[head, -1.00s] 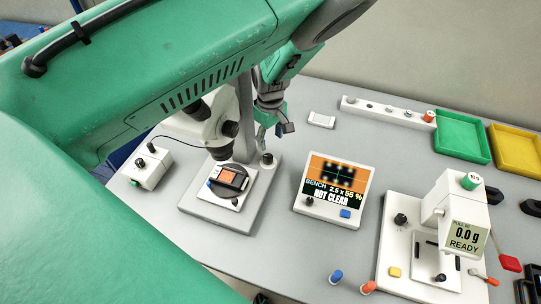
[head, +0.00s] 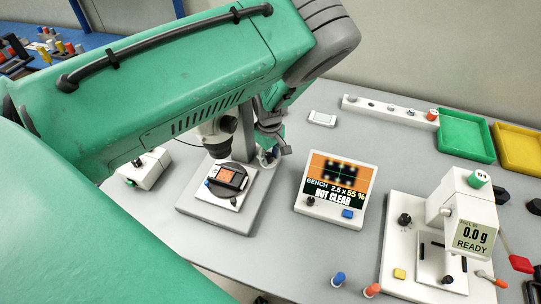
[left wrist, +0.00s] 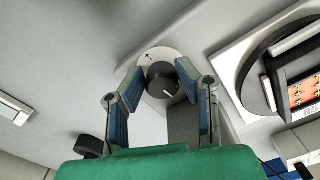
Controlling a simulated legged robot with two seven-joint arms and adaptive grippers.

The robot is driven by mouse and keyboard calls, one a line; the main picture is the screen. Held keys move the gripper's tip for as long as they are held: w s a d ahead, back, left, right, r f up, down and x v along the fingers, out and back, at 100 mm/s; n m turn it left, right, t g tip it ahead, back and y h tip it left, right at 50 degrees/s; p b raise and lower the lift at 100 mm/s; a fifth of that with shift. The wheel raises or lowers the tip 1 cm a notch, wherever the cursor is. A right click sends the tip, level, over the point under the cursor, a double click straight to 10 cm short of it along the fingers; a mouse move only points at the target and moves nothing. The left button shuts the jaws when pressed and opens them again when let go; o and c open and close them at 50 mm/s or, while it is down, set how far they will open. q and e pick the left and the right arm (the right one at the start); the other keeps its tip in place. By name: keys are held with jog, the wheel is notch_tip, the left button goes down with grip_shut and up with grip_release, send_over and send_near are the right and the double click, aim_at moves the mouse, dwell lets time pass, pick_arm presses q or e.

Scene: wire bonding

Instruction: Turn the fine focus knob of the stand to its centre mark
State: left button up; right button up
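The microscope stand (head: 246,128) is at centre left in the head view, on a pale base (head: 207,216). Its fine focus knob (left wrist: 163,80) is dark, with a short white line, on a pale disc (left wrist: 150,54) bearing a small dark mark at the upper left in the left wrist view. The white line lies on the knob's lower right side, away from that mark. My left gripper (left wrist: 158,79) is open, one finger on each side of the knob; contact is unclear. In the head view the left gripper (head: 270,150) largely hides the knob. My right gripper is out of view.
A display (head: 335,190) right of the stand reads 55 % and NOT CLEAR. A dark round holder (head: 228,180) sits on the stand's base. A white control box (head: 146,169) stands at left, a tester (head: 400,255) at right, green (head: 464,135) and yellow (head: 518,148) trays behind.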

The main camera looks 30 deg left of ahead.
pick_arm(q)
jog(key=shift+a, duration=0.1)
grip_shut()
jog(key=shift+a, duration=0.15)
